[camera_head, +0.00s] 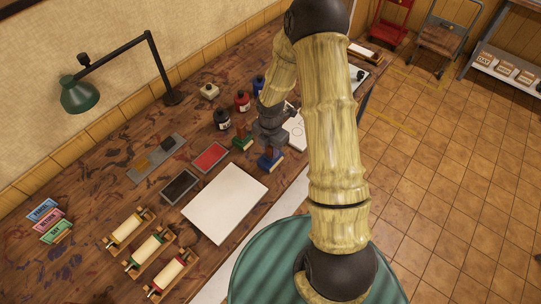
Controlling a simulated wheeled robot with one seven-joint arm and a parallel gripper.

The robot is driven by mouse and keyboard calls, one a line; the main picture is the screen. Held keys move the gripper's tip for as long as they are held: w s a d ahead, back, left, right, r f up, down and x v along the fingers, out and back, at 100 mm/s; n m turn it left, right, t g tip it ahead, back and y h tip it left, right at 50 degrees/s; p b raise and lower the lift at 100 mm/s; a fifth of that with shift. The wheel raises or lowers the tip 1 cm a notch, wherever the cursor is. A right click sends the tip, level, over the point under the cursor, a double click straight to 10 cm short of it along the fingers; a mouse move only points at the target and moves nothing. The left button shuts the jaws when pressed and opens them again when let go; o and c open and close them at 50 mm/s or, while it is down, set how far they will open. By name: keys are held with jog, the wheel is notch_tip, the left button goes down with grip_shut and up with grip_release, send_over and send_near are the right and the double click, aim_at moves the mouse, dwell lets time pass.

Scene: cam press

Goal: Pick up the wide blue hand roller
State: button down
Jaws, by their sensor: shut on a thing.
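The wide blue hand roller (270,162) is below my gripper (269,143), near the front edge of the wooden workbench (85,165). Its blue body shows with a tan strip along the lower side. My gripper points down and is shut on its upper part, which the fingers mostly hide. I cannot tell whether the roller touches the bench or hangs just above it.
A green hand tool (242,143) stands close left of the roller. Several ink bottles, including a red one (241,101), stand behind. A white sheet (226,203) and a red ink slab (210,157) lie left. A green lamp (80,94) overhangs the bench.

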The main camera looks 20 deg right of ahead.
jog(key=shift+r, duration=0.15)
notch_tip(320, 180, up, 10)
jog(key=shift+f+b, duration=0.1)
jog(key=shift+b, duration=0.55)
jog(key=c, duration=1.9)
grip_release()
